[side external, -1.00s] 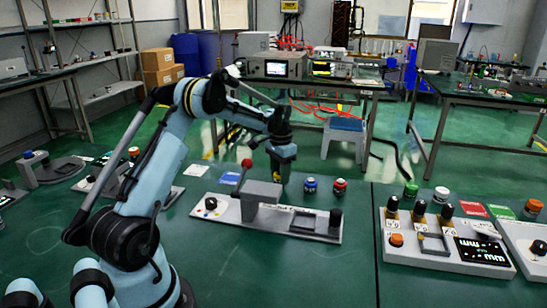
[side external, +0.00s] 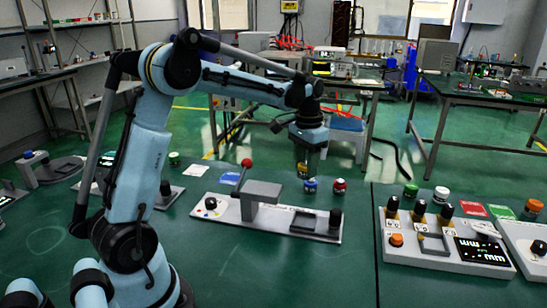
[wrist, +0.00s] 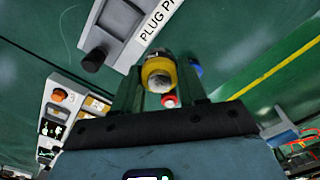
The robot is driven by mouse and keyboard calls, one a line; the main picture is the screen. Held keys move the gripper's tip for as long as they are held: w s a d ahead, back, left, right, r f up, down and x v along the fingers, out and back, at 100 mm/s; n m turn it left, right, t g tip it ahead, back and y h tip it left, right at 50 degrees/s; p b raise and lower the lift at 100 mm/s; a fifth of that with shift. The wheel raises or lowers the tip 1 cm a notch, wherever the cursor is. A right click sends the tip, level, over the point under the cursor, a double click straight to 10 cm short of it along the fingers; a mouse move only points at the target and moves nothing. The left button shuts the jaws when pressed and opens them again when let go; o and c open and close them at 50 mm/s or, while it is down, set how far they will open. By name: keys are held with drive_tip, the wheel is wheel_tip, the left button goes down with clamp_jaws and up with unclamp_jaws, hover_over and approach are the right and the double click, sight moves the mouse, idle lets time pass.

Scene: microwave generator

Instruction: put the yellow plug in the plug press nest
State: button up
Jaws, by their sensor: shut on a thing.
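The yellow plug (wrist: 158,75) is between the fingers of my gripper (wrist: 160,90) in the wrist view, and the jaws are shut on it. Its round end faces the camera. In the side external view my gripper (side external: 303,172) hangs pointing down behind the plug press (side external: 265,213), close to the blue plug; the yellow plug is hard to make out there. The press is a pale base with a grey block and a red-knobbed lever. Its dark-framed nest (side external: 304,222) is on the right part of the base. The labelled press base (wrist: 150,28) also shows in the wrist view.
A blue plug (side external: 310,186) and a red plug (side external: 340,186) stand behind the press on the green bench. A control panel (side external: 440,243) with dark knobs is at the right. The bench in front of the press is clear.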

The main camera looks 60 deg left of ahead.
drive_tip(key=shift+m, duration=0.4)
drive_tip(key=shift+s+d+f, duration=0.7)
drive_tip(key=shift+d+f, duration=0.35)
drive_tip(key=shift+f, duration=0.2)
drive_tip(key=shift+s+d+f, duration=0.65)
drive_tip(key=shift+d+f, duration=0.45)
drive_tip(key=shift+f, duration=0.2)
drive_tip(key=shift+s+d+f, duration=0.7)
drive_tip(key=shift+d+f, duration=0.35)
drive_tip(key=shift+f, duration=0.2)
drive_tip(key=shift+f, duration=0.6)
drive_tip(key=o, duration=1.2)
drive_tip(key=shift+r, duration=0.15)
